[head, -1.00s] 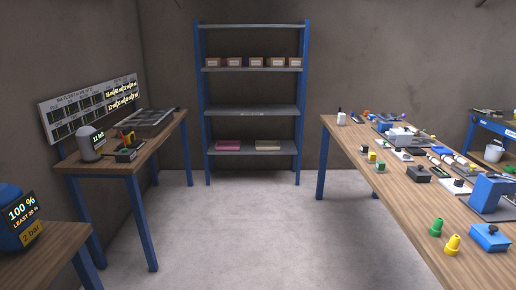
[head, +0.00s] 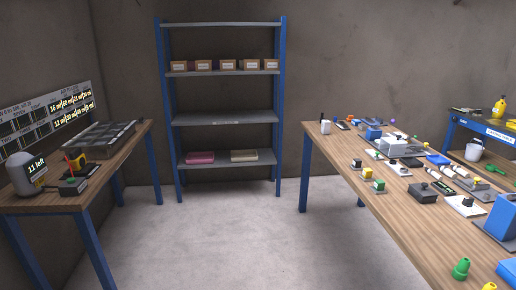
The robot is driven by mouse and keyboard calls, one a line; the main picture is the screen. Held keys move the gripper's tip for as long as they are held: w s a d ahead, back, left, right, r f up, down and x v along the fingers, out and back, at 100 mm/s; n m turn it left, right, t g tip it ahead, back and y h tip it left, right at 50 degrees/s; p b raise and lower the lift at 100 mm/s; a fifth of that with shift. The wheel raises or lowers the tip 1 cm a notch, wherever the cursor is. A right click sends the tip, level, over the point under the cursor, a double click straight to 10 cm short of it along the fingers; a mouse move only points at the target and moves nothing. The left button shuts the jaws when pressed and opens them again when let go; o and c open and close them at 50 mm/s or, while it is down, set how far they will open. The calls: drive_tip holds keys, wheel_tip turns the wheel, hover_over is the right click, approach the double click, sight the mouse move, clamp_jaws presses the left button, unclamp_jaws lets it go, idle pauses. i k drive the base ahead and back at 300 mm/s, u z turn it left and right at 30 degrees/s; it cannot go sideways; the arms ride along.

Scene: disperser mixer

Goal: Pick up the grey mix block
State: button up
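On the long wooden table at right in the head view, a row of small blocks on pale bases includes one with a dark top and pale sides (head: 356,163), a yellow block (head: 367,173) and a green block (head: 379,185). The first may be the grey mix block, but it is too small to be sure. A larger dark grey box with a knob (head: 423,193) sits further right on the same table. My gripper is not in view, and nothing is seen held.
The long wooden table (head: 400,225) carries many devices. A blue-framed shelf (head: 222,119) stands at the back with boxes and two slabs. A left table (head: 50,200) holds a tray (head: 98,138) and a grey dome (head: 24,173). The floor (head: 235,235) between is clear.

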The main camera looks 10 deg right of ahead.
sight(363, 127)
drive_tip(key=z, duration=0.2)
drive_tip(key=i, duration=0.8)
drive_tip(key=z, duration=0.5)
drive_tip(key=i, duration=1.45)
drive_tip(key=z, duration=0.3)
